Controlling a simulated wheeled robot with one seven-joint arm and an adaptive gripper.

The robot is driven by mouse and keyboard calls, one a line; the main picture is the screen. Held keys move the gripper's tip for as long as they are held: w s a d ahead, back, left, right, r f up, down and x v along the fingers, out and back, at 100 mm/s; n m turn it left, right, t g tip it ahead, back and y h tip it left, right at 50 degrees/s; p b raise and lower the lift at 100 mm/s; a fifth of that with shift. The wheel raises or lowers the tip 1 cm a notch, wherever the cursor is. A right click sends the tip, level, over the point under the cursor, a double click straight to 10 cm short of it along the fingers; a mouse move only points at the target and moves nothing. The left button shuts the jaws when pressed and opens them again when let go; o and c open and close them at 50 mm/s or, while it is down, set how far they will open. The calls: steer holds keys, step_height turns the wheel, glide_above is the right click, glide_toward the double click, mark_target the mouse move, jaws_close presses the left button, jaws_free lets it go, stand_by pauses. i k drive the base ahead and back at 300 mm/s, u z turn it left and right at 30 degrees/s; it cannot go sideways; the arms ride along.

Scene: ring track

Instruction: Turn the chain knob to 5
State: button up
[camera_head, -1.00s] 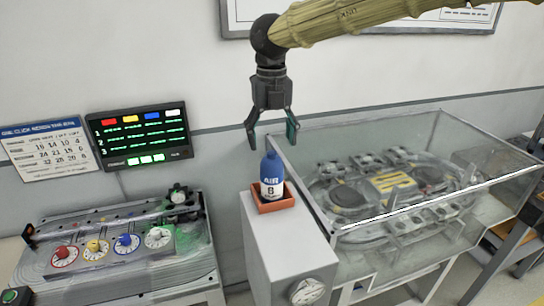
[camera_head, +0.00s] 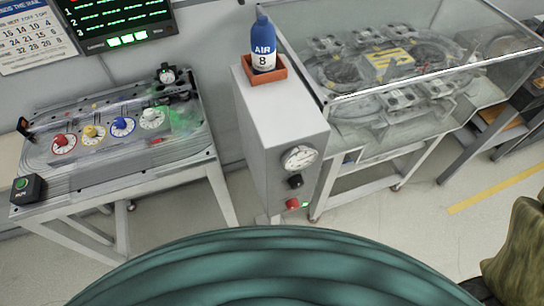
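A black knob (camera_head: 295,181) sits below a round white gauge (camera_head: 300,158) on the front of the grey cabinet (camera_head: 262,125). No readable label tells which one is the chain knob, and the dial numbers are too small to read. My gripper is out of the picture.
A blue AIR bottle marked 8 (camera_head: 263,45) stands in an orange tray (camera_head: 277,78) on the cabinet. A red button (camera_head: 292,204) is low on it. A glass case (camera_head: 400,85) stands right. A black box with a green button (camera_head: 26,188) is at the table's left corner.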

mark_target(296, 182)
steer(key=k, duration=1)
